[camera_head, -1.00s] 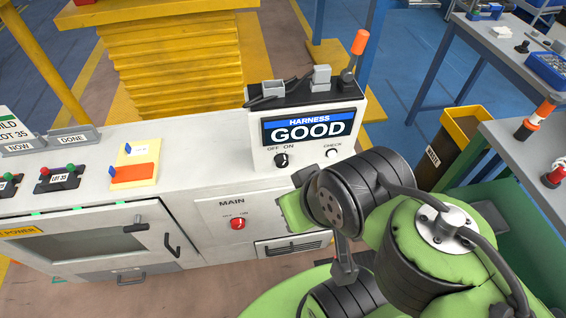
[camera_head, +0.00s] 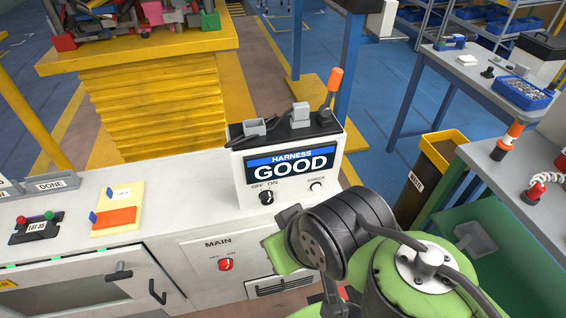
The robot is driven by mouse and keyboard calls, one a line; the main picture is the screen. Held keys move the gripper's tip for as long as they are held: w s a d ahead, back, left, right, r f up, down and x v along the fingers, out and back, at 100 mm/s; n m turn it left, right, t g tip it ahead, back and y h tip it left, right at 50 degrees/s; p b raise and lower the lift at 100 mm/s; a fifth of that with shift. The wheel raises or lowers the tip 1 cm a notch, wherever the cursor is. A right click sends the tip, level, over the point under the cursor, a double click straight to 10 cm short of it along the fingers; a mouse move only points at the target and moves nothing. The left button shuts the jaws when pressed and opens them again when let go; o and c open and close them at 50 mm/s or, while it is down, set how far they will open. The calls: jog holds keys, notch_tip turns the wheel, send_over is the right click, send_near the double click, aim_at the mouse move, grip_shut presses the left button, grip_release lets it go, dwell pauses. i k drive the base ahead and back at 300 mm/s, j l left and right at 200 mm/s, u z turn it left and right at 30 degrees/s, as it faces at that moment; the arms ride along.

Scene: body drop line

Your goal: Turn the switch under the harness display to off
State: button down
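The harness display (camera_head: 293,165) is a white box on the bench, and its screen reads "HARNESS GOOD". Below the screen is a black rotary switch (camera_head: 267,197) marked OFF on the left and ON on the right. Its knob looks close to upright with a slight tilt, and I cannot tell for sure which mark it points to. A small CHECK button (camera_head: 316,186) is to its right. My green and black arm is in front of the bench, below and right of the switch. My gripper's fingers are not visible; the arm's links hide that area.
A red MAIN switch (camera_head: 225,264) is on the cabinet front below the display. A lot box (camera_head: 37,228) and a yellow board with an orange block (camera_head: 117,212) lie on the bench at left. A waste bin (camera_head: 432,165) and a side table (camera_head: 505,165) stand at right.

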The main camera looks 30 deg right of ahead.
aim_at(266, 199)
jog(key=k+j+u, duration=0.1)
jog(key=u, duration=0.3)
jog(key=k+j+u, duration=0.15)
jog(key=u, duration=0.25)
jog(key=k+j+u, duration=0.1)
jog(key=u, duration=0.25)
jog(key=j+u, duration=0.4)
jog(key=k+l, duration=0.05)
jog(key=l, duration=0.05)
